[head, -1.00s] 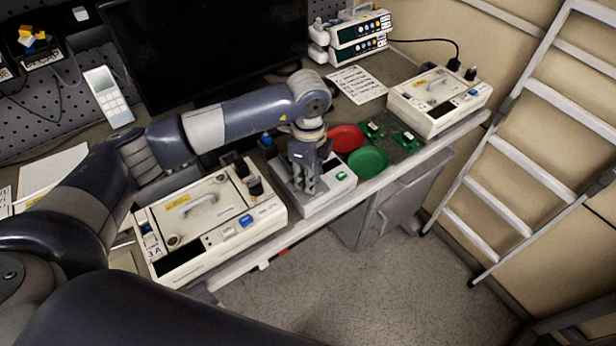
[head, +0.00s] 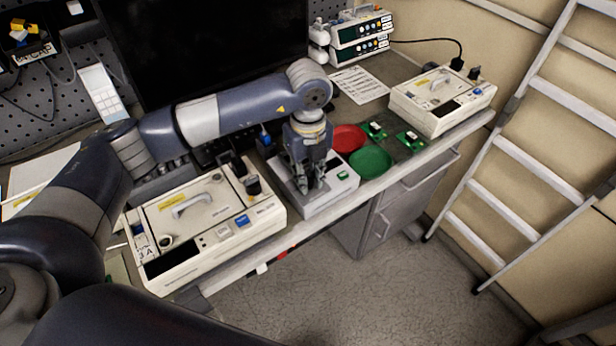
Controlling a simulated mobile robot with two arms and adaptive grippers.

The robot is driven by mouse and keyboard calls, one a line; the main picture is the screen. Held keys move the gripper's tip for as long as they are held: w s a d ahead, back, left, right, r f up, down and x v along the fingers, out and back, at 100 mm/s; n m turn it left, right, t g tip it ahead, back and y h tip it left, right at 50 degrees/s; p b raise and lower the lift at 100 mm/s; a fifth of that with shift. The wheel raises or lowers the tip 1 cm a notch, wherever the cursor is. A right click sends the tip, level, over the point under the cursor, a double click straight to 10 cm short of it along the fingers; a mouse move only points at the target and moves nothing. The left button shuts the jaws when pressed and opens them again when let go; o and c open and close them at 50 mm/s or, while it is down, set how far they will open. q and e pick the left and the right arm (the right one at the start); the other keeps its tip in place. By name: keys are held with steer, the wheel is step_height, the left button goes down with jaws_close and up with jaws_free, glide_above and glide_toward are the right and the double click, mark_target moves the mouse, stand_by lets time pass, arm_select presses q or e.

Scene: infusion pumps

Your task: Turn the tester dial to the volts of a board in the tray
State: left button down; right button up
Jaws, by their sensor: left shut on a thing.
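The tester (head: 322,203) is the small white box with a green button in the middle of the bench. My left gripper (head: 308,188) points down onto its top, with its fingertips at the tester's face. It is shut on the dial, which the fingers hide, so I cannot read its setting. Two small green boards, one at the back (head: 375,130) and one to the right (head: 410,141), lie in the dark tray (head: 396,153) right of the tester. My right gripper is out of view.
A red dish (head: 348,138) and a green dish (head: 370,161) sit between tester and boards. White cased units stand left (head: 205,222) and right (head: 440,98). A printed sheet (head: 359,85) lies behind the dishes. Stacked pumps (head: 358,38) stand at the back.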

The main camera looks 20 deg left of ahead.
arm_select(q)
steer(key=m+b, duration=0.2)
steer(key=m, duration=0.1)
steer(key=shift+w+r, duration=0.15)
steer(key=shift+w, duration=0.05)
steer(key=shift+m+b, duration=0.85)
steer(key=shift+m, duration=0.75)
steer(key=c, duration=1.7)
jaws_free()
steer(key=shift+r, duration=0.15)
steer(key=shift+o, duration=0.7)
steer(key=shift+s, duration=0.1)
steer(key=shift+s+r+p, duration=0.1)
steer(key=shift+r+p, duration=1.8)
steer(key=shift+r, duration=1.35)
